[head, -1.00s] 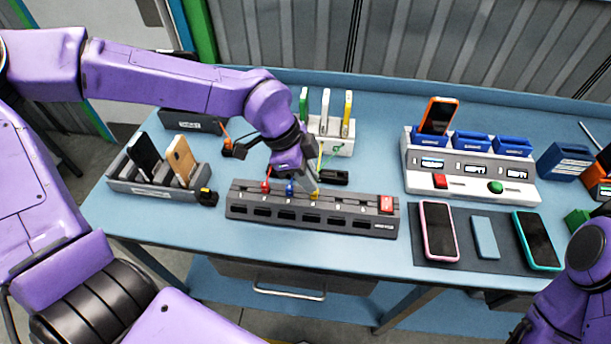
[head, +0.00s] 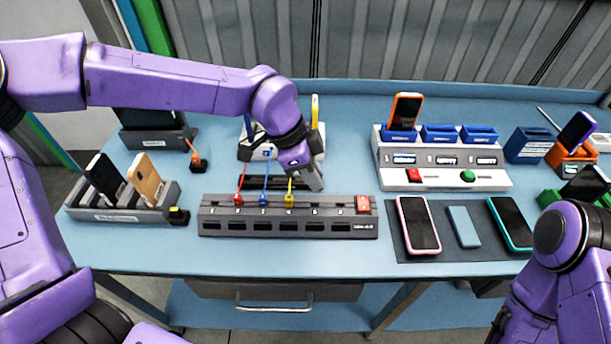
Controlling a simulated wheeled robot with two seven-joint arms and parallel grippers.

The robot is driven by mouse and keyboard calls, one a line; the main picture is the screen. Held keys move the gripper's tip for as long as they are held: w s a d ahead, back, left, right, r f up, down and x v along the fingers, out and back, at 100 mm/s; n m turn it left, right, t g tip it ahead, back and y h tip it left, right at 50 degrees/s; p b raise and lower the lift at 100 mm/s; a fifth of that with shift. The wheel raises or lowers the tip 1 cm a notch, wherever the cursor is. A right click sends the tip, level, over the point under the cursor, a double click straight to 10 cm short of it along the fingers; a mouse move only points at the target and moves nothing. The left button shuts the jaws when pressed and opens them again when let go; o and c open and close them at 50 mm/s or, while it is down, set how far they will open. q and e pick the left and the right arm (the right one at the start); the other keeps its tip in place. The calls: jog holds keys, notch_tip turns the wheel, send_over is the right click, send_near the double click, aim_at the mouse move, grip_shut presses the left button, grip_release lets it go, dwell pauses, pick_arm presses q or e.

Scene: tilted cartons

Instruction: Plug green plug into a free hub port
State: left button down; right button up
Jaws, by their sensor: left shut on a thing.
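The grey hub (head: 219,228) lies on the blue table in the middle. A red plug (head: 238,198), a blue plug (head: 263,200) and a yellow plug (head: 289,202) stand in its left ports. The ports to their right, before the red switch (head: 363,204), look empty. My left gripper (head: 316,184) is behind the hub, pointing down, with its jaws shut. It is where the green plug lay, so the thing in it appears to be the green plug, which the fingers and wrist hide. My right gripper is out of view; only its arm shows at lower right.
A white stand (head: 247,152) is partly hidden behind my left wrist. A phone rack (head: 120,213) is to the left, a white charging station (head: 445,178) to the right. Phones lie on a dark mat (head: 440,250) right of the hub. Table in front of the hub is clear.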

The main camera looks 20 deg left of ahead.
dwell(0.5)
pick_arm(q)
jog(key=shift+f+b, duration=2.4)
jog(key=shift+f, duration=0.1)
jog(key=shift+s+f+b, duration=0.1)
jog(key=shift+f+b, duration=0.55)
jog(key=shift+f, duration=0.1)
jog(key=c, duration=0.6)
grip_release()
